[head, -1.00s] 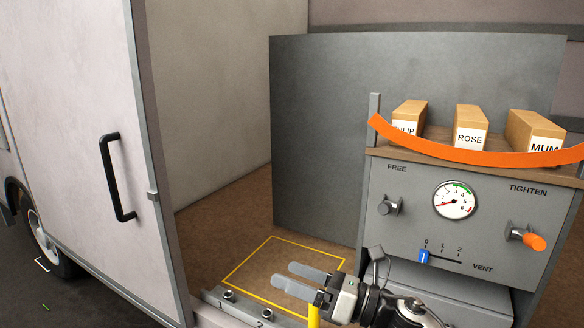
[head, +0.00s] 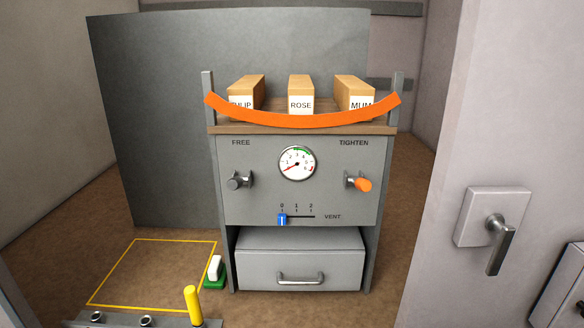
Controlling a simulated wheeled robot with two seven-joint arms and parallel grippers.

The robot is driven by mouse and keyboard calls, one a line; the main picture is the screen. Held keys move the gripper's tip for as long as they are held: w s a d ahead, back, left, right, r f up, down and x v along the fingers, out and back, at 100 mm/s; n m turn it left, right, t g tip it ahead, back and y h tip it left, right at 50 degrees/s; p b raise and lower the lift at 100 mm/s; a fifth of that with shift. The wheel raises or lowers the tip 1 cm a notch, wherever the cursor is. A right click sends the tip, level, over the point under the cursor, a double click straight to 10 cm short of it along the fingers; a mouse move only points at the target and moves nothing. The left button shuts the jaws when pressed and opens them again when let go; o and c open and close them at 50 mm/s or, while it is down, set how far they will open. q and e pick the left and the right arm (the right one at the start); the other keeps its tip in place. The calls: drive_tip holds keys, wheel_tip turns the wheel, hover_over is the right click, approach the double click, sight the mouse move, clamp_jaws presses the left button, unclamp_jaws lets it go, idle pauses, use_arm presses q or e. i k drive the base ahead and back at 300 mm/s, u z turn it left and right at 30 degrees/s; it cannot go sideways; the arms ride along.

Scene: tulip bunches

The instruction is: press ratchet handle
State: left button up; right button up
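The ratchet handle with an orange grip (head: 362,184) sticks out under the word TIGHTEN on the right of the grey panel (head: 258,205). A blue slider (head: 282,219) stands at 0 on the VENT scale. An orange strap (head: 300,119) sags between two posts in front of the boxes. Neither of my grippers is in view.
Boxes labelled ROSE (head: 301,104), MUM (head: 356,102) and one partly hidden stand on the shelf. Below is a drawer (head: 299,266), shut. A yellow-outlined floor area (head: 152,275) is empty. A yellow post (head: 193,306) and a door with a handle (head: 497,240) flank the panel.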

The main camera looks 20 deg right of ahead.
sight(363, 185)
drive_tip(key=u, duration=0.5)
drive_tip(key=i, duration=1.05)
drive_tip(key=z, duration=2.55)
